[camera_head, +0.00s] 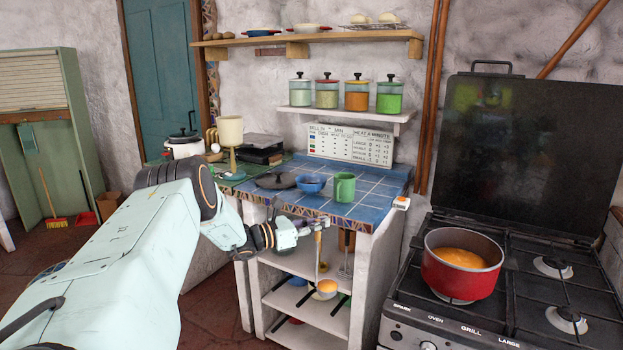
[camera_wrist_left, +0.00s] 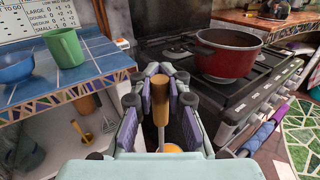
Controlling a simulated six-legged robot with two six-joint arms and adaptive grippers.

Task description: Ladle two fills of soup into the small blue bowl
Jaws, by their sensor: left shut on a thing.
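The small blue bowl (camera_head: 311,185) stands upright on the blue tiled counter; it also shows at the left edge of the left wrist view (camera_wrist_left: 15,68). I see no orange in it. My left gripper (camera_head: 314,229) is shut on the wooden handle of the ladle (camera_head: 318,245), in front of and below the counter's edge. The ladle hangs about upright, its cup low with orange soup showing in it. In the left wrist view the handle (camera_wrist_left: 160,100) stands between the fingers. The red pot (camera_head: 447,280) of orange soup sits on the stove. My right gripper is out of view.
A green mug (camera_head: 343,187) stands right of the bowl, and a dark lid (camera_head: 275,181) lies left of it. Utensils hang at the counter's front above open shelves (camera_head: 310,312). The stove (camera_head: 520,300) has a raised dark cover. A gap separates counter and stove.

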